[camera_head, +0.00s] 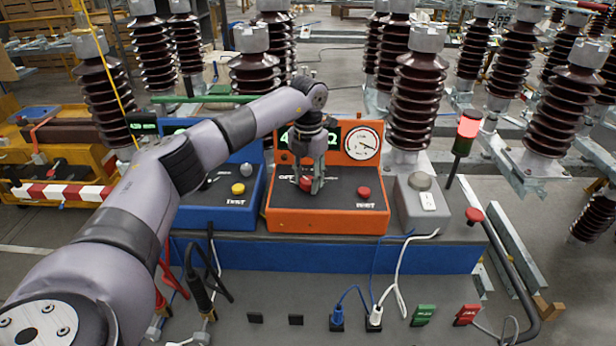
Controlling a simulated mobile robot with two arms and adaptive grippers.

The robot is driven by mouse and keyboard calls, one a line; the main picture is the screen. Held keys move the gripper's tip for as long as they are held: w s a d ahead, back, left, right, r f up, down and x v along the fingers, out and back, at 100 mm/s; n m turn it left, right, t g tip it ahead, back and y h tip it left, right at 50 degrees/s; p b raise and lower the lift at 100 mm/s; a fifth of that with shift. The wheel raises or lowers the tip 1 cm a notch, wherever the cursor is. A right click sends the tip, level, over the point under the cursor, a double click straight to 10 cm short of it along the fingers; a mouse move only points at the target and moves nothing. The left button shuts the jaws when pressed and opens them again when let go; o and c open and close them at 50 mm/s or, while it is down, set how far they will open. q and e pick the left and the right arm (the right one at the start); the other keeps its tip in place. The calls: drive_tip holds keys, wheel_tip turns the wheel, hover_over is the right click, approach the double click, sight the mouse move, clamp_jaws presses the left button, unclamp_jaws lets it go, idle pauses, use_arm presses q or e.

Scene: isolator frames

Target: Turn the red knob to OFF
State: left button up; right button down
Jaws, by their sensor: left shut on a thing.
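The red knob (305,184) is on the dark top panel of the orange test box (325,222), left of centre. An "OFF" label shows just left of it. My left arm reaches in from the left, and my left gripper (313,186) points down at the knob, with its fingers shut on it. The fingers cover part of the knob, so its exact pointing direction cannot be told. A lit green display, partly behind my wrist, and a round dial gauge (362,143) are on the box's back panel. My right gripper is not in view.
A red push button (364,193) is right of the knob. A blue box (215,215) with a yellow button stands left, partly behind my arm. A grey box (421,204) and a lit red signal lamp (467,130) are right. Cables hang at the front; tall brown insulators (417,100) stand behind.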

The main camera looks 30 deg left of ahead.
sight(308, 180)
use_arm(q)
drive_tip(key=shift+r+n, duration=0.1)
drive_tip(key=shift+n, duration=1.4)
drive_tip(key=shift+w+a, duration=0.1)
drive_tip(key=o, duration=1.2)
drive_tip(key=shift+c, duration=0.2)
wheel_tip(308, 180, up, 12)
